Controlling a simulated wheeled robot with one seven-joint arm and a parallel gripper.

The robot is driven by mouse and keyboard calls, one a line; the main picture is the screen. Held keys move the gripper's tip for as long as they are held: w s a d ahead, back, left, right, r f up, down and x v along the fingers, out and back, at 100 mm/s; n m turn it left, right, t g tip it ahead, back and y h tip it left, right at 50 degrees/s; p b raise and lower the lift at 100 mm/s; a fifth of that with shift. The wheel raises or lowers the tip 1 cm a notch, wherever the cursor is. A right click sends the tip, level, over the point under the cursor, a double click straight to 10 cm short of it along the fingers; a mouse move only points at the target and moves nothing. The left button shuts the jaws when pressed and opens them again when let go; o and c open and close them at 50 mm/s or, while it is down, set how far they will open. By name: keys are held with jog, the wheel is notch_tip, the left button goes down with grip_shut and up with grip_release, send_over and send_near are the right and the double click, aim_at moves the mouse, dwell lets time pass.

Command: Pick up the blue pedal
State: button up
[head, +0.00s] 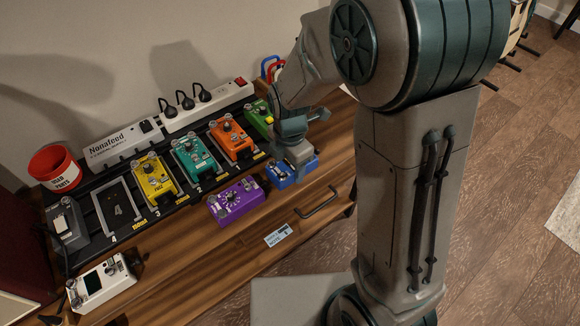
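The blue pedal (281,177) lies on the wooden cabinet top near its front right edge, right of the purple pedal (236,201). My gripper (291,164) is directly over the blue pedal and hides much of its top. The fingertips are hidden or too small to make out, so I cannot tell whether they touch or grip the pedal. The pedal appears to rest on or very close to the wood.
Behind is a black pedalboard (75,247) carrying yellow (155,180), teal (195,160), orange (233,138) and green (258,116) pedals. A white pedal (101,283) and red cup (56,170) are at left. A drawer handle (318,203) is on the cabinet front.

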jog(key=shift+c, duration=0.7)
jog(key=shift+r, duration=0.1)
